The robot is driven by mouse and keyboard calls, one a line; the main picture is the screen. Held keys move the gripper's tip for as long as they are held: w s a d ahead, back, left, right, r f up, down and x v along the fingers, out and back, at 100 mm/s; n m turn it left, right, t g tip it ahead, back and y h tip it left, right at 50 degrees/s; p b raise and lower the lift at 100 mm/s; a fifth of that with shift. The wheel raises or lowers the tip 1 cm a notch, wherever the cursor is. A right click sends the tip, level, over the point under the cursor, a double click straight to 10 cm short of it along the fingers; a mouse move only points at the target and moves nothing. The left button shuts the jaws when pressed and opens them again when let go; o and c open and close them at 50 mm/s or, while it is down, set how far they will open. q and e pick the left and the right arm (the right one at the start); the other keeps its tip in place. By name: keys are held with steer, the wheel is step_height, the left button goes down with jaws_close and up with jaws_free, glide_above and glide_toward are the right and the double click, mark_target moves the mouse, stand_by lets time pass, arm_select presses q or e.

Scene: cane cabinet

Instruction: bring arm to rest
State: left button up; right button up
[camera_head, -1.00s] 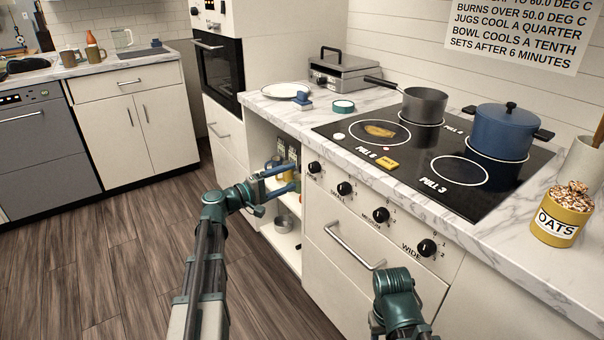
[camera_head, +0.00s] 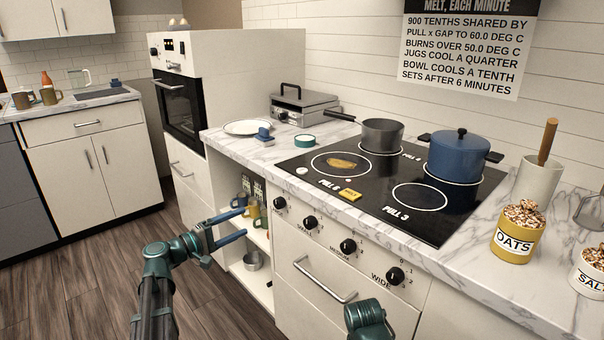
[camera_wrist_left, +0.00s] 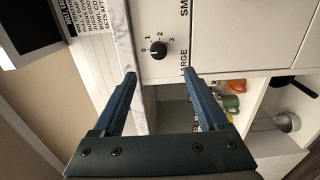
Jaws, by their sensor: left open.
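My left arm comes in from the lower left in the head view, and its gripper (camera_head: 240,224) is open and empty. Its blue fingers are spread in front of the open cabinet shelf (camera_head: 246,270), left of the stove knobs. In the left wrist view the gripper (camera_wrist_left: 160,76) has nothing between its fingers; a black knob (camera_wrist_left: 159,49) shows beyond the gap. Mugs (camera_head: 252,209) stand on the shelf behind the fingers. A green part of my right arm (camera_head: 368,321) shows at the bottom edge; its fingers are not visible.
The hob (camera_head: 350,205) carries a grey saucepan (camera_head: 382,135) and a blue pot (camera_head: 458,156). A drawer handle (camera_head: 322,282) sticks out below the knobs. A metal pot (camera_head: 252,261) is on the lower shelf. Floor (camera_head: 215,318) at lower left is clear.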

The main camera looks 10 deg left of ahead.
arm_select(q)
steer(key=s+d+f+m+g, duration=0.2)
steer(key=s+d+f+g, duration=0.15)
steer(key=d, duration=0.35)
steer(key=s+d+f+m+g+y, duration=0.1)
steer(key=s+d+f+m+g, duration=0.15)
steer(key=d+f, duration=0.35)
steer(key=s+d+f+m+g, duration=0.2)
steer(key=d+f+g, duration=0.1)
steer(key=d, duration=0.4)
steer(key=s+d+f+m+g+y, duration=0.35)
steer(key=s+f+y, duration=0.2)
steer(key=s, duration=0.35)
steer(key=s+d+f+m+g+y, duration=0.2)
steer(key=s+f+m+y, duration=0.3)
steer(key=s, duration=0.4)
step_height(320, 180, up, 31)
steer(key=p, duration=2.9)
steer(key=shift+w+a+n+y, duration=0.2)
steer(key=shift+w+n+y, duration=0.15)
steer(key=shift+w+n, duration=0.05)
